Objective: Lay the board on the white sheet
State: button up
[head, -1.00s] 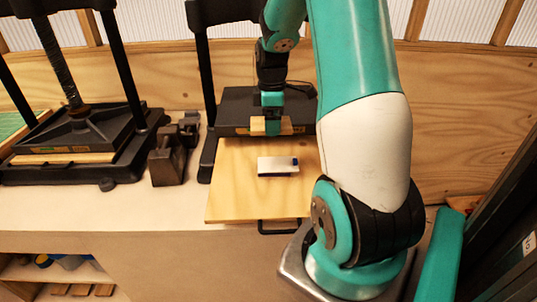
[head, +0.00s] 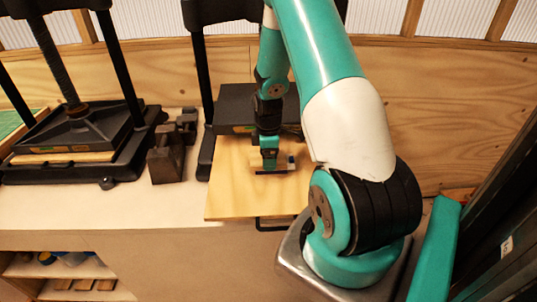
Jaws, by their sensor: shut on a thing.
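My gripper (head: 269,163) is shut on the small pale wooden board (head: 256,157) and holds it over the spot of the white sheet, above the large plywood panel (head: 235,195). The gripper and board cover most of the white sheet, so little of it can be told apart. A dark strip (head: 272,172) shows under the board's near edge, and a small dark blue piece (head: 291,158) shows at its right. I cannot tell whether the board touches the sheet.
A black press (head: 250,105) stands behind the panel, its plate and post close to my arm. Another black press (head: 75,130) stands at left. Dark metal blocks (head: 167,155) sit between them. The bench front (head: 110,215) is clear.

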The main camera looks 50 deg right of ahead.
jog(key=shift+f, duration=0.15)
jog(key=o, duration=0.8)
notch_tip(320, 180, up, 12)
jog(key=b, duration=0.4)
jog(key=w+a+r+t+y, duration=0.1)
jog(key=a+r, duration=0.2)
jog(key=a, duration=0.5)
jog(key=a+r, duration=0.3)
jog(key=a, duration=0.5)
jog(key=s+a+r+y, duration=0.1)
jog(key=s+a, duration=0.4)
jog(key=a, duration=0.2)
jog(key=s+a+r+y, duration=0.1)
jog(key=s+a+r, duration=0.1)
jog(key=s+a, duration=0.4)
jog(key=s+a+r+m+g+y, duration=0.1)
jog(key=s+a, duration=0.4)
jog(key=a, duration=0.4)
jog(key=shift+s+a+r, duration=0.15)
jog(key=shift+a+r, duration=0.05)
jog(key=shift+r, duration=0.05)
